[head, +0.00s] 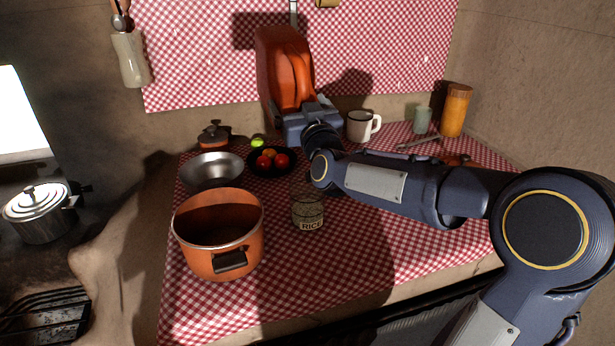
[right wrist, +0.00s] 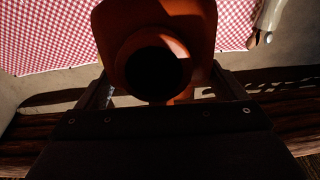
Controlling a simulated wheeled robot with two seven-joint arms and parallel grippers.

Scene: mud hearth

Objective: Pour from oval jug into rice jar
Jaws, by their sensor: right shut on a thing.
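The oval jug (head: 283,70) is orange-brown and is held up in the air above the back of the counter, in front of the checked wall cloth. My right gripper (head: 308,112) is shut on it at its lower part. In the right wrist view the jug (right wrist: 157,25) fills the upper middle, with a dark round opening or hollow, between the fingers of the gripper (right wrist: 158,95). The rice jar (head: 308,210) is clear glass with a RICE label and stands on the checked cloth, below and in front of the jug. My left gripper is not in view.
A big orange pot (head: 218,262) stands left of the jar. Behind it are a metal bowl (head: 212,170), a dark bowl of fruit (head: 272,169) and a small lidded pot (head: 212,136). A white mug (head: 359,126), green cup (head: 422,120) and orange canister (head: 455,110) stand back right.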

